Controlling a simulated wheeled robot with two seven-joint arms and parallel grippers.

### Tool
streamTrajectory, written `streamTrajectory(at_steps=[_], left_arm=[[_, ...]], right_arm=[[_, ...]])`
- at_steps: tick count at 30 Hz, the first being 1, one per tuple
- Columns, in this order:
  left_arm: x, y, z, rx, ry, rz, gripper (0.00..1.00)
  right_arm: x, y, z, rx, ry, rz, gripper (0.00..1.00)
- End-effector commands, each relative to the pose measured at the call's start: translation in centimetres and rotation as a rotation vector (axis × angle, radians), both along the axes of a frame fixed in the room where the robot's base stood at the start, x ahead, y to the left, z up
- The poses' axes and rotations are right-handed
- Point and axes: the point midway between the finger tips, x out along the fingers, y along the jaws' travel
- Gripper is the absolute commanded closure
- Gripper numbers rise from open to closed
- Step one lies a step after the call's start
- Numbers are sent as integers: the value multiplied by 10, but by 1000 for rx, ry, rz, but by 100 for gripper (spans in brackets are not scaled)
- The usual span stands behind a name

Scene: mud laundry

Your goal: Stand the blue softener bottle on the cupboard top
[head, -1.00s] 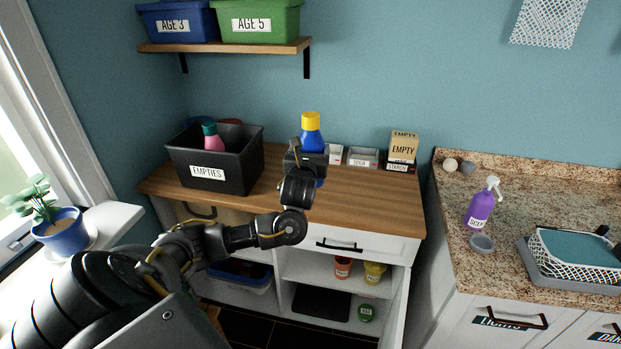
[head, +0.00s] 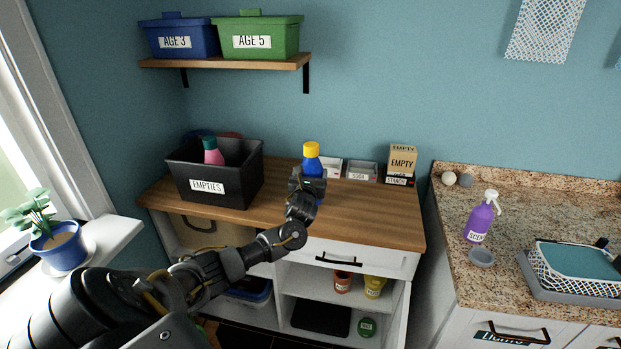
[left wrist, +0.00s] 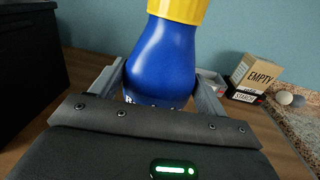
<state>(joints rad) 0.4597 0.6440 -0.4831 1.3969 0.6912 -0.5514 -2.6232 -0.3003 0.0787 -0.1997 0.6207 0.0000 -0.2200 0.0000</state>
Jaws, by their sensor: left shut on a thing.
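The blue softener bottle (head: 311,163) with its yellow cap is upright at the cupboard top (head: 261,213), beside the black empties bin. My left gripper (head: 308,180) is shut around the bottle's body from the front. In the left wrist view the bottle (left wrist: 163,55) stands between the two fingers of the gripper (left wrist: 160,88), which touch its sides. The bottle's base is hidden behind my gripper, so I cannot tell if it rests on the wood. My right gripper is not in view.
The black empties bin (head: 228,186) holds a pink bottle (head: 213,156). Small labelled boxes (head: 361,171) and an empty carton (head: 402,160) stand along the back. The wood to the right is clear. A shelf (head: 225,62) with lidded bins hangs above.

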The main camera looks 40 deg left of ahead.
Motion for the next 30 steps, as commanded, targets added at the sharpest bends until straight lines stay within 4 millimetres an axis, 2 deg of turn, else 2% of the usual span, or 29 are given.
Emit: streamTrajectory(at_steps=[1, 6, 17, 18, 22, 30], left_arm=[[0, 0, -3, -1, -1, 1, 74], [0, 0, -15, 1, -4, 0, 74], [0, 0, -19, 1, -4, 0, 74], [0, -1, -21, 1, 1, 0, 20], [0, -1, -21, 0, 1, -1, 4], [0, -1, -20, 1, 1, -1, 4]], right_arm=[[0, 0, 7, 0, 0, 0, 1], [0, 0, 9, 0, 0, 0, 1], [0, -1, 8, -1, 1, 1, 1], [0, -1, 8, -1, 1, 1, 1], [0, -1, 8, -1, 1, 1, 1], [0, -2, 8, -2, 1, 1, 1]])
